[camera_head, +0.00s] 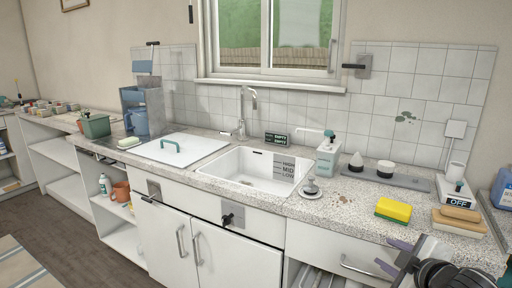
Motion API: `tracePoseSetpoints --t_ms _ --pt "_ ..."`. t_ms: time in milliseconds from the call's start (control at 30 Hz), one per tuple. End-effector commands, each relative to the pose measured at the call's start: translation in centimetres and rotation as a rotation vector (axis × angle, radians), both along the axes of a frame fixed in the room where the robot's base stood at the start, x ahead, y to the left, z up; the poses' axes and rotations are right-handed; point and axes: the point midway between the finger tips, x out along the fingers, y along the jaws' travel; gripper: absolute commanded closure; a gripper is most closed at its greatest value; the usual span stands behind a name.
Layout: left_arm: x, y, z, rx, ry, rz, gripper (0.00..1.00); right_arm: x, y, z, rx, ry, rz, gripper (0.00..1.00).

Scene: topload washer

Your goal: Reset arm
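My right gripper (393,256) is at the lower right, in front of the counter's front edge by the drawer handle. Its two purple-grey fingertips are apart, and I see nothing between them. My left gripper is not in view. A white lid with a teal handle (178,147) lies closed, set in the counter left of the sink.
The speckled counter (350,205) has a white sink (245,172) in its middle. A yellow sponge (393,210), a soap bottle (327,158) and a white device marked OFF (455,193) stand on the right. A drawer handle (355,267) sticks out near my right gripper.

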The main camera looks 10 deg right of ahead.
Motion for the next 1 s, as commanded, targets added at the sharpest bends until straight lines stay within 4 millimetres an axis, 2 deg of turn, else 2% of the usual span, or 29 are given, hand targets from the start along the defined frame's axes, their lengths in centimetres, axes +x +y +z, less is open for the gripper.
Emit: tracePoseSetpoints --t_ms 33,100,167,200,300,400,500,600,700,1000 --pt "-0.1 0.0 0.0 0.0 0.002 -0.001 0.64 -1.1 1.7 -4.1 0.077 0.038 0.002 0.67" --pt "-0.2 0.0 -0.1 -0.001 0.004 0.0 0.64 -2.8 3.9 -8.7 0.176 0.075 -0.002 0.67" --pt "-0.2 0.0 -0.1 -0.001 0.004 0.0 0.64 -4.6 5.9 -12.4 0.261 0.107 -0.01 0.67" --pt "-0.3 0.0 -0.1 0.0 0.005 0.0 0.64 -6.0 7.3 -14.8 0.319 0.129 -0.02 0.67" --pt "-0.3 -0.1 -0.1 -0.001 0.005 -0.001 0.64 -10.0 11.0 -20.2 0.463 0.18 -0.055 0.67" --pt "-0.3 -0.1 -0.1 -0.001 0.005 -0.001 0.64 -14.4 14.7 -24.5 0.597 0.226 -0.103 0.67" --pt "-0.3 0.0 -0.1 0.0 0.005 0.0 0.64 -18.4 17.8 -27.4 0.709 0.26 -0.155 0.67" --pt "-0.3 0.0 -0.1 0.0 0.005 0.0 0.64 -21.4 20.1 -29.0 0.787 0.282 -0.196 0.67" --pt "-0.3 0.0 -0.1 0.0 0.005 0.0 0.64 -23.0 21.4 -29.7 0.833 0.291 -0.223 0.67" --pt "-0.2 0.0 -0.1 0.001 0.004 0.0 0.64 -23.6 21.8 -30.0 0.848 0.293 -0.231 0.67"
